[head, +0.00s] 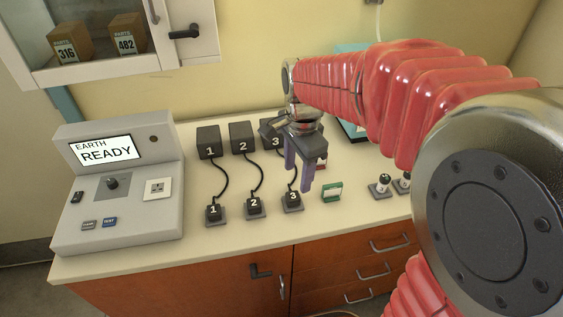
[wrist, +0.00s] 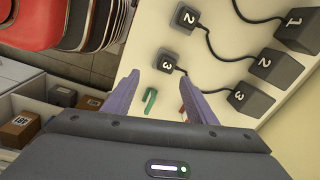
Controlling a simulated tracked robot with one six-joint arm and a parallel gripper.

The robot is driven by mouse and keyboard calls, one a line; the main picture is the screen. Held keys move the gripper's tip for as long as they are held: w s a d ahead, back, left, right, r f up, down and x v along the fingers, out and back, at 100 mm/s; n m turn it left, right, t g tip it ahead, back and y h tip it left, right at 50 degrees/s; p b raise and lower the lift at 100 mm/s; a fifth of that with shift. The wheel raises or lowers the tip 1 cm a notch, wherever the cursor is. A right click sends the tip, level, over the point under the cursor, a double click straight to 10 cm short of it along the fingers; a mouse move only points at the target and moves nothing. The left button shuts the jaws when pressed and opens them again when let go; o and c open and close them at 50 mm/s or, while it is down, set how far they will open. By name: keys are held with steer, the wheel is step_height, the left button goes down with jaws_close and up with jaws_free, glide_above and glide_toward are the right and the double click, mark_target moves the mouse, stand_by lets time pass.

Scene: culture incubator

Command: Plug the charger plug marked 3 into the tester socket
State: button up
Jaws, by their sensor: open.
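The charger plug marked 3 (head: 292,201) stands on the counter near its front edge, with a cord running back to the charger block marked 3 (head: 275,140). In the wrist view the plug (wrist: 168,63) lies a little beyond my fingertips. The tester (head: 120,190) is a grey console at the left, its screen reading EARTH READY. Its white socket (head: 158,188) is on the sloped face, and nothing is in it. My gripper (head: 298,183) is open and empty, above the counter just behind and above plug 3. My arm partly hides block 3.
Plugs 1 (head: 214,214) and 2 (head: 254,206) stand left of plug 3, corded to blocks 1 (head: 208,141) and 2 (head: 242,136). A green item (head: 332,192) lies right of plug 3. Small dark-based parts (head: 380,186) stand farther right. A wall cabinet (head: 110,45) hangs above the tester.

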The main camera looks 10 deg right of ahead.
mark_target(293, 195)
steer(key=w+f+m+g, duration=0.1)
steer(key=w+f+m, duration=0.2)
steer(key=shift+f, duration=0.1)
stand_by(0.3)
steer(key=shift+f, duration=4.45)
steer(key=shift+c, duration=0.4)
jaws_close()
steer(key=shift+r, duration=0.2)
steer(key=shift+r, duration=0.35)
